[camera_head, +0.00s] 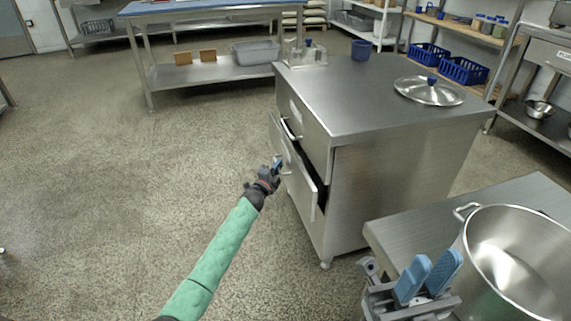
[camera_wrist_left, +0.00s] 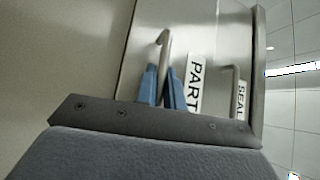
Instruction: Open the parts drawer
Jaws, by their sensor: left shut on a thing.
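The parts drawer (camera_head: 302,183) is in the steel cabinet (camera_head: 390,180), below an upper drawer (camera_head: 303,125). Its front stands out from the cabinet, with a dark gap behind it. In the left wrist view its label (camera_wrist_left: 194,85) reads "PART", partly cut off. My left gripper (camera_head: 277,164) is at this drawer's front, its blue fingers (camera_wrist_left: 163,88) shut around the bar handle (camera_wrist_left: 164,42). My right gripper (camera_head: 428,277) is away from the cabinet, near the front table, with its blue fingers apart and nothing between them.
A big steel pot (camera_head: 515,262) stands on the front table (camera_head: 400,235), right of my right gripper. A lid (camera_head: 429,92), a blue cup (camera_head: 361,50) and a clear container (camera_head: 305,56) are on the cabinet top. The floor (camera_head: 130,190) left of the cabinet is clear.

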